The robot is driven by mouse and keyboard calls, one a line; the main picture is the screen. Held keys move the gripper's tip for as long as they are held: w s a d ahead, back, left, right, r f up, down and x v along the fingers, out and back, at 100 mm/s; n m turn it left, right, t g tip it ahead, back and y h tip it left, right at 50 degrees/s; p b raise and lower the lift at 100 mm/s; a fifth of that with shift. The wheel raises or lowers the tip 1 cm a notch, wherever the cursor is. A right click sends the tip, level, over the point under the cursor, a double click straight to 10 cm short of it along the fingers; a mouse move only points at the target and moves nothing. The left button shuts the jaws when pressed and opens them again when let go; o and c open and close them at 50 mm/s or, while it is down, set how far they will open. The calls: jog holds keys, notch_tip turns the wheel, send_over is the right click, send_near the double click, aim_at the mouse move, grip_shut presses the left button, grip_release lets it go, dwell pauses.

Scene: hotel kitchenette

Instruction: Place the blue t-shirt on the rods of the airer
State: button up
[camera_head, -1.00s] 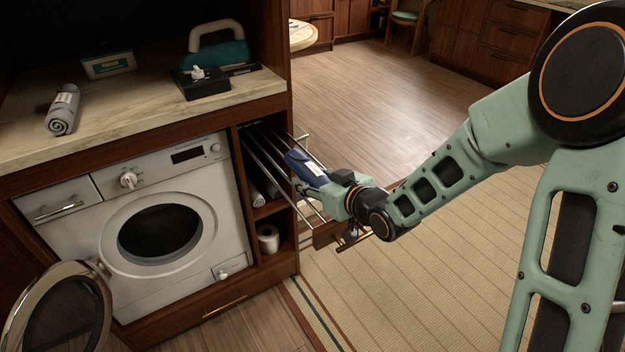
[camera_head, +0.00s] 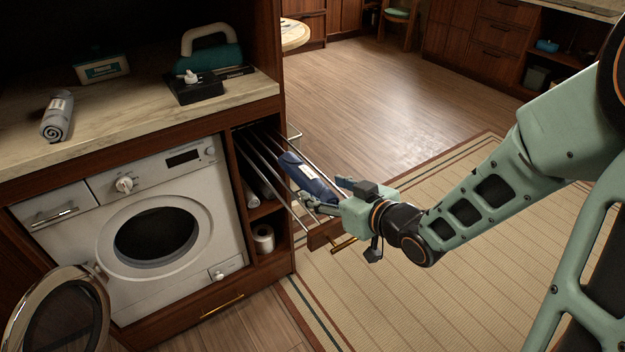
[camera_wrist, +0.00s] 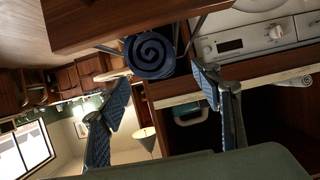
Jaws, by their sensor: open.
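The blue t-shirt (camera_head: 308,178), rolled up with a white label, lies along the rods of the pulled-out airer (camera_head: 322,236). In the wrist view the t-shirt (camera_wrist: 152,56) shows its spiral end, against the metal rods. My gripper (camera_head: 328,196) is just off the near end of the roll, with its fingers apart. In the wrist view my gripper (camera_wrist: 162,80) has its two blue-padded fingers wide open, with nothing between them and the roll's end beyond.
The airer sticks out of a cabinet beside a washing machine (camera_head: 205,195) whose round door (camera_head: 62,315) hangs open. The floor to the right is free.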

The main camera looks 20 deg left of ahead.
jog(key=shift+s+d+r+b, duration=0.3)
jog(key=shift+s+d+b, duration=0.1)
jog(key=shift+d, duration=0.1)
jog(key=shift+v, duration=0.85)
